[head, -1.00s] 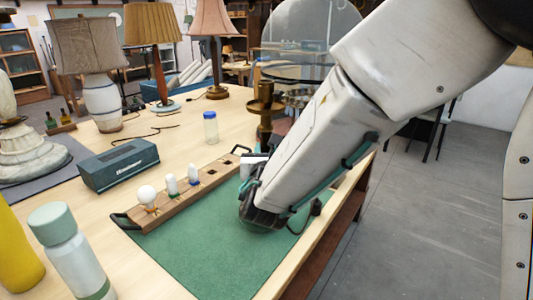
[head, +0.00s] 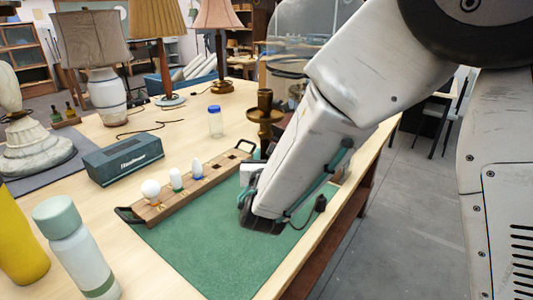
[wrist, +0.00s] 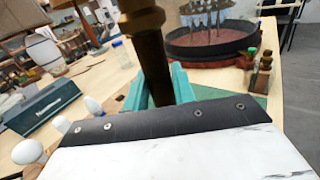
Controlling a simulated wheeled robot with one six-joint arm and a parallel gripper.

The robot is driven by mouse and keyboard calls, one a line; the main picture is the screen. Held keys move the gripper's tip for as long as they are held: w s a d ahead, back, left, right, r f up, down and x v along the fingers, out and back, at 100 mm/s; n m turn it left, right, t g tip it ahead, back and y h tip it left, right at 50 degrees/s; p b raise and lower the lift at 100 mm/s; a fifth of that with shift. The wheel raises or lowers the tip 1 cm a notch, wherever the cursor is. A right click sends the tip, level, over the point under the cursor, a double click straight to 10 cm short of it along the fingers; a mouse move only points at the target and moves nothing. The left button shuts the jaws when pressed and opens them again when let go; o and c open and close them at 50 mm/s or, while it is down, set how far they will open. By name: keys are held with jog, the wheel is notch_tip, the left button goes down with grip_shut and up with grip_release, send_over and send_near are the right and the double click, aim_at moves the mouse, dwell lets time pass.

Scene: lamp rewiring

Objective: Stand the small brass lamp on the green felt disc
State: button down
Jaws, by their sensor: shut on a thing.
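The small brass lamp (head: 265,115) stands roughly upright beside my forearm in the head view, with its cup-like top and wide dish showing. Its lower part is hidden behind my arm. In the wrist view its brass stem (wrist: 151,55) rises between my teal fingers, and its top is cut off by the frame. My gripper (wrist: 157,90) is shut on this stem. I cannot make out the green felt disc; a green rectangular mat (head: 215,255) covers the bench front. Whether the lamp's foot touches anything is hidden.
A wooden rack (head: 205,182) with several bulbs lies left of my gripper on the mat. Beyond are a dark teal box (head: 122,160), a blue-capped jar (head: 215,122) and larger lamps. The bench's right edge is close.

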jog(key=c, duration=1.2)
grip_release()
jog(key=shift+f, duration=0.1)
jog(key=shift+o, duration=0.2)
